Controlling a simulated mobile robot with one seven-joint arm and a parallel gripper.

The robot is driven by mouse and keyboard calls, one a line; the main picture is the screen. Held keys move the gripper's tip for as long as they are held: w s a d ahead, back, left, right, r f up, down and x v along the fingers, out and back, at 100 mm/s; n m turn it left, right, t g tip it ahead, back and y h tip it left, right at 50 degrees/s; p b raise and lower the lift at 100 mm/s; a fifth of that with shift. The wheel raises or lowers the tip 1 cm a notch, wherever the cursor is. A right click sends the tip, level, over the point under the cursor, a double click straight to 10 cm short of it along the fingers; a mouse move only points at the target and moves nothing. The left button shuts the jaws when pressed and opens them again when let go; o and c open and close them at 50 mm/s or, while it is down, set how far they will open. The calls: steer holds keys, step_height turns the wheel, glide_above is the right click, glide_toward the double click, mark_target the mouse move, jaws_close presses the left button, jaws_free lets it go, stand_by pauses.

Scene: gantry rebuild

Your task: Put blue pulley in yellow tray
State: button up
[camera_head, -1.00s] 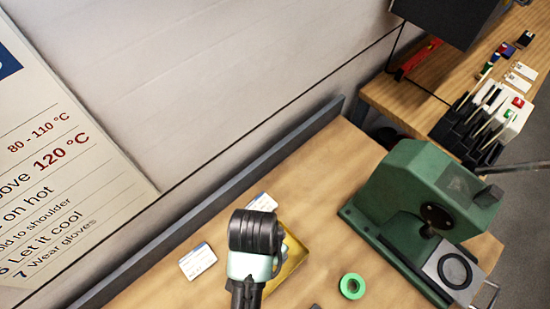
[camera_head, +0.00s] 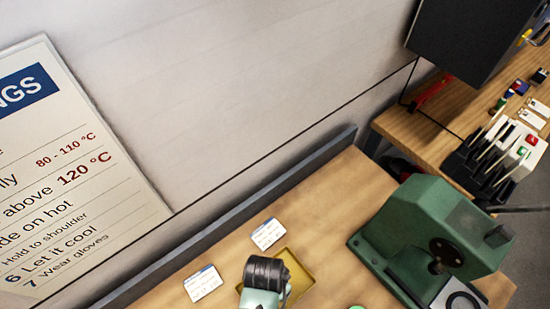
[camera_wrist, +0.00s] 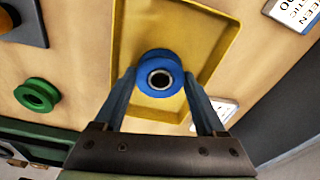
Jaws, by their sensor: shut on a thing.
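The blue pulley (camera_wrist: 160,62) is between the two fingertips of my gripper (camera_wrist: 160,76) in the wrist view, and the fingers are shut on it. The pulley is a round blue wheel with a metal-rimmed hole. The yellow tray (camera_wrist: 205,50) lies behind and below it, so the pulley appears over the tray's floor; its height above the floor is hard to tell. In the head view the yellow tray (camera_head: 299,274) shows partly behind my arm, and the pulley and my fingers are hidden there.
A green pulley (camera_wrist: 37,95) lies on the bench left of the tray in the wrist view. A green press (camera_head: 430,240) stands at the right in the head view. White labels (camera_head: 203,283) lie beside the tray. A grey rail (camera_head: 250,208) runs along the bench's wall edge.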

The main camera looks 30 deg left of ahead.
steer(key=o, duration=1.5)
steer(key=shift+f, duration=0.1)
steer(key=r, duration=0.4)
steer(key=s+r, duration=0.1)
steer(key=r, duration=0.7)
steer(key=shift+s+a+r, duration=0.1)
steer(key=shift+s, duration=0.1)
